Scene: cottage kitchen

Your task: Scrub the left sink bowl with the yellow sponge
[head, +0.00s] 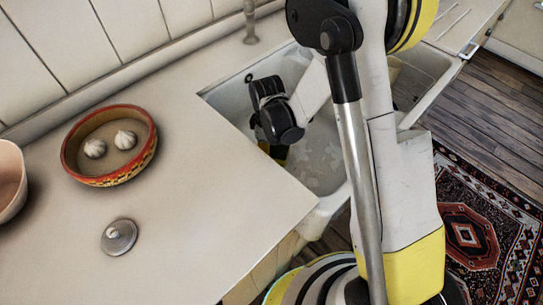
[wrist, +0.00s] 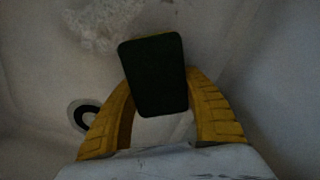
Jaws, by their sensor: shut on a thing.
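The left sink bowl (head: 318,178) is a white basin, partly hidden behind my arm in the head view. My gripper (head: 276,155) reaches down inside it, near its left side. In the wrist view my gripper's yellow fingers (wrist: 160,82) are shut on the sponge (wrist: 153,75). The sponge shows a dark green face and a thin yellow edge at the top. Pale, whitish patches (head: 328,155) lie on the bowl's floor, and a rough white patch (wrist: 100,28) shows at the upper left of the wrist view. Whether the sponge touches the bowl is unclear.
A drain (wrist: 84,115) shows left of the fingers. The right bowl (head: 418,82) lies behind my arm. On the counter (head: 200,215) stand a red-rimmed bowl (head: 70,153) with two garlic bulbs (head: 125,139), a metal lid (head: 119,237) and a pinkish bowl (head: 10,180). A tap (head: 250,22) stands behind.

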